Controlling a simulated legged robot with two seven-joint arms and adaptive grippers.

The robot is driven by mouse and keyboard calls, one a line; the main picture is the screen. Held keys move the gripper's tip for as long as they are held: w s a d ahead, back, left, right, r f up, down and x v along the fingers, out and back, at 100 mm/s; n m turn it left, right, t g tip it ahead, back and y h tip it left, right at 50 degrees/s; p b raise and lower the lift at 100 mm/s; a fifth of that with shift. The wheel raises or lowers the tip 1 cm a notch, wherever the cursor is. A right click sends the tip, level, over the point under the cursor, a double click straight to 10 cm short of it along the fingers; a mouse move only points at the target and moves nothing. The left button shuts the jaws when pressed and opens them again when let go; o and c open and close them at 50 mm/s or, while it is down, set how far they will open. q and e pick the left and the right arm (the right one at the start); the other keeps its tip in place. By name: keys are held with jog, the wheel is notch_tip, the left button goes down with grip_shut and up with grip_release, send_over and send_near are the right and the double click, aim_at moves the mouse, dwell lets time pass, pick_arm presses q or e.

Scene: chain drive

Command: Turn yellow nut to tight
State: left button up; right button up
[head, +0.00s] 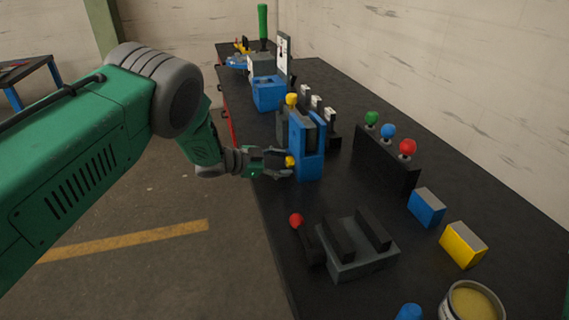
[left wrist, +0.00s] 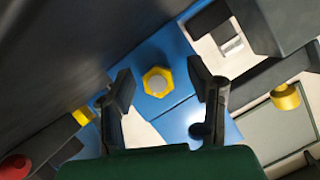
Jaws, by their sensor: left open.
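The yellow nut (left wrist: 157,81) is hexagonal, with a pale round centre, on a blue face in the left wrist view. In the head view the nut (head: 290,161) shows on the near left side of the upright blue fixture (head: 309,150). My left gripper (head: 284,164) is at that side of the fixture. In the left wrist view its open fingers (left wrist: 164,84) stand on either side of the nut, with gaps to both. I cannot tell whether the fingertips reach as deep as the nut. My right gripper is in neither view.
A yellow knob (head: 292,99) tops the fixture area. A grey slotted block (head: 358,262) and a red ball knob (head: 296,220) lie nearer on the black bench (head: 440,145). A rack with coloured knobs (head: 385,160), a blue block (head: 426,208) and a yellow block (head: 463,246) stand to the right.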

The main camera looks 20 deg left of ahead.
pick_arm(q)
jog(key=shift+a+f, duration=0.1)
jog(key=shift+a, duration=0.3)
jog(key=shift+d, duration=0.25)
jog(key=c, duration=0.4)
jog(key=shift+d+r, duration=0.3)
jog(key=shift+d, duration=0.55)
grip_shut()
jog(key=shift+d, duration=0.2)
jog(key=shift+a+f, duration=0.1)
jog(key=shift+a, duration=0.4)
jog(key=shift+d+f+m+t+b, duration=0.1)
jog(key=shift+d+m+t+b, duration=0.1)
jog(key=shift+m+t+b, duration=0.5)
jog(key=shift+a+f+m+t+b, duration=0.1)
jog(key=shift+m+t+b, duration=0.2)
jog(key=shift+m+b, duration=0.85)
jog(key=shift+s+m+t+y+b, duration=0.1)
jog(key=shift+m+t+y+b, duration=0.3)
jog(key=shift+m+t+b, duration=0.25)
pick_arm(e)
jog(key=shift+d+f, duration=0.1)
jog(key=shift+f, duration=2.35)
